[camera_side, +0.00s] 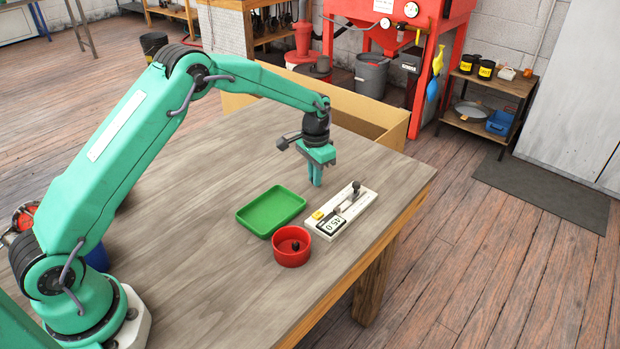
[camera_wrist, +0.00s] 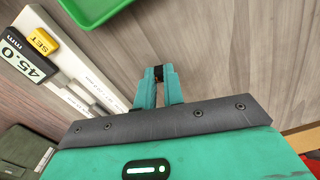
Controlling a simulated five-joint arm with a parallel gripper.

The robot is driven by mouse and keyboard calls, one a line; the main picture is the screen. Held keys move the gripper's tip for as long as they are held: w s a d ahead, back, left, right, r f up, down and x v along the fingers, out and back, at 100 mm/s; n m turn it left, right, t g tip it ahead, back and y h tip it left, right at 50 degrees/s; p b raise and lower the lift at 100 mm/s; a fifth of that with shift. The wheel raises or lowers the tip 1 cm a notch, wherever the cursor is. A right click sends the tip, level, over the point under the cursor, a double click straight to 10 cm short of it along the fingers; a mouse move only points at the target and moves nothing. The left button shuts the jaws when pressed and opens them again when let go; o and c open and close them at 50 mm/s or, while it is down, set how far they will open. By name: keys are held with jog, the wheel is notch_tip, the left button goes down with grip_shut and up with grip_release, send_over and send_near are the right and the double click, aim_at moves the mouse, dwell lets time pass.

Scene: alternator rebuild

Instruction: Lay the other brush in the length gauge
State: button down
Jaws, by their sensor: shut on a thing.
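The length gauge (camera_side: 366,201) is a white bar with a yellow SET button, a display and a dark knob at its far end. It lies near the table's right edge; in the wrist view the gauge (camera_wrist: 72,62) is at the left and its display reads 45.0 mm. My gripper (camera_side: 317,183) is above the table, behind and left of the gauge's far end. In the wrist view my gripper (camera_wrist: 159,76) is shut on a small black piece, which looks like the brush (camera_wrist: 158,70), mostly hidden between the fingertips. Whether a brush lies in the gauge is unclear.
An empty green tray (camera_side: 243,217) lies left of the gauge. A red bowl (camera_side: 291,260) with a small dark piece inside stands in front of the tray, close to the gauge. A cardboard-coloured box (camera_side: 365,104) stands behind the table (camera_side: 180,225). The table's left middle is clear.

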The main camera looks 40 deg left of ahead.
jog(key=shift+r, duration=2.1)
jog(key=s+d+r+n, duration=0.1)
jog(key=d, duration=0.4)
jog(key=s+d+r+n, duration=0.1)
jog(key=d+r+n, duration=0.1)
jog(key=d, duration=0.4)
jog(key=shift+s+d+r, duration=0.25)
jog(key=shift+d+r, duration=0.05)
jog(key=shift+f, duration=0.2)
send_over(344, 206)
jog(key=shift+f, duration=2.3)
jog(key=shift+f, duration=0.95)
jog(key=c, duration=1.4)
grip_release()
jog(key=shift+c, duration=0.2)
